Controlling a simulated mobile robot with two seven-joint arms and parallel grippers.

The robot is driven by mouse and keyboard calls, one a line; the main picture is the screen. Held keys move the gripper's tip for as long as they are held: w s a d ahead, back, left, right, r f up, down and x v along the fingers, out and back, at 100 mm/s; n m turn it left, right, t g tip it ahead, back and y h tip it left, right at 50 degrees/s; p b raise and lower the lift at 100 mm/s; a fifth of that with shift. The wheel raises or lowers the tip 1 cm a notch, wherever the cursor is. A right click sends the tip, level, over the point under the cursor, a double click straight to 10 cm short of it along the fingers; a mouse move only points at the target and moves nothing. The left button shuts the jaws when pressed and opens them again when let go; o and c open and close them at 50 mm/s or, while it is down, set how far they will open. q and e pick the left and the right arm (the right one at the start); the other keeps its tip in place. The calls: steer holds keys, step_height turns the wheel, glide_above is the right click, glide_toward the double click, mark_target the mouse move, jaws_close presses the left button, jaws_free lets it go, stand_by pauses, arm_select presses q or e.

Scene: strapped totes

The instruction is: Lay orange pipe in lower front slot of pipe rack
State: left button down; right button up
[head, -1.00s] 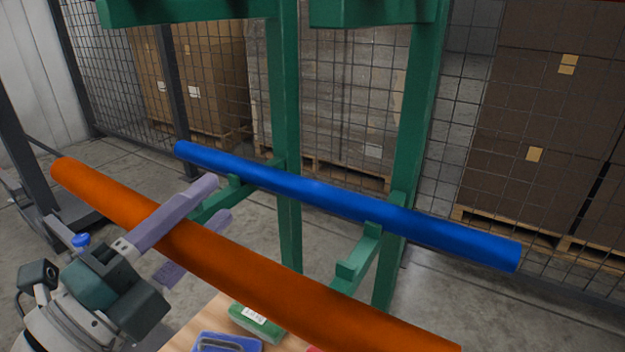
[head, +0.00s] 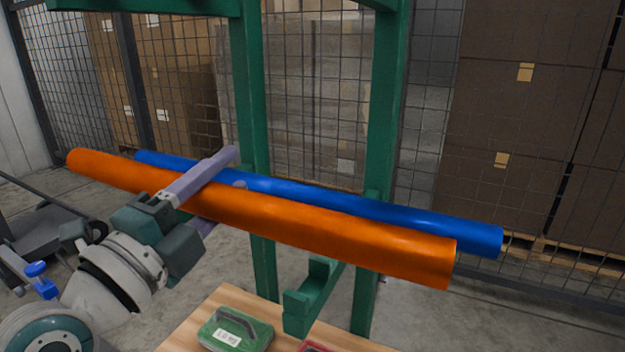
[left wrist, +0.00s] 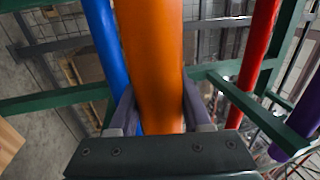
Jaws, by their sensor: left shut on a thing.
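The orange pipe (head: 330,228) is held in the air by my left gripper (head: 226,172), whose lilac fingers close around it left of its middle. In the left wrist view the orange pipe (left wrist: 152,60) runs between both fingers. The green pipe rack (head: 385,110) stands behind. A blue pipe (head: 460,228) rests on its lower arms, close to the uprights, partly hidden by the orange pipe. The right lower arm's front slot (head: 318,290) shows empty below the orange pipe. The left lower arm is hidden. My right gripper is not in view.
A wooden tabletop (head: 190,325) with a green case (head: 235,330) and a partly seen red item (head: 315,347) lies below. A red pipe (left wrist: 258,60) and a purple pipe (left wrist: 290,143) show in the left wrist view. Mesh fencing and stacked boxes (head: 520,110) stand behind.

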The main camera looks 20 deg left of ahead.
arm_select(q)
steer(key=shift+f+b, duration=1.75)
steer(key=shift+f, duration=0.95)
steer(key=shift+c, duration=1.5)
jaws_free()
steer(key=shift+o, duration=0.2)
steer(key=shift+f, duration=0.1)
